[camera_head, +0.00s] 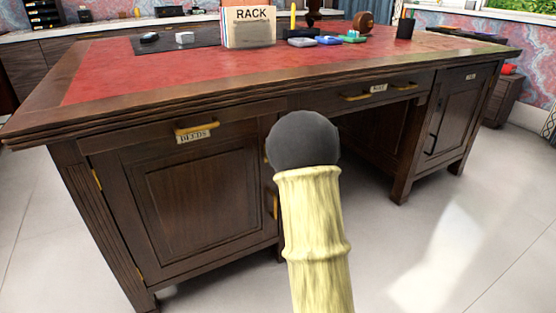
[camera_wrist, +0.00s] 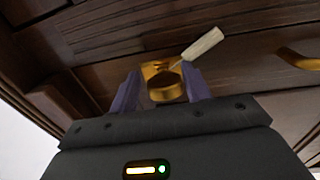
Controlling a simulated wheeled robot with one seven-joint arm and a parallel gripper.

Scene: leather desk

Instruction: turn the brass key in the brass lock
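In the wrist view a brass key (camera_wrist: 168,93) stands at the brass lock (camera_wrist: 154,68) on the dark wood front of the desk. A cream tag (camera_wrist: 203,43) sticks out to the upper right, its thin end reaching the brass parts. My gripper (camera_wrist: 162,92) has one purple-grey finger on each side of the key. I cannot tell whether both fingers touch it. The key's shaft is hidden. In the head view my arm covers the middle of the desk front, and neither key, lock nor gripper shows.
A brass handle (camera_wrist: 298,60) sits right of the lock in the wrist view. In the head view the desk (camera_head: 95,130) has a DEEDS drawer handle (camera_head: 196,127) at left and a centre drawer handle (camera_head: 356,97). A rack (camera_head: 249,27) stands on top. The floor at right is clear.

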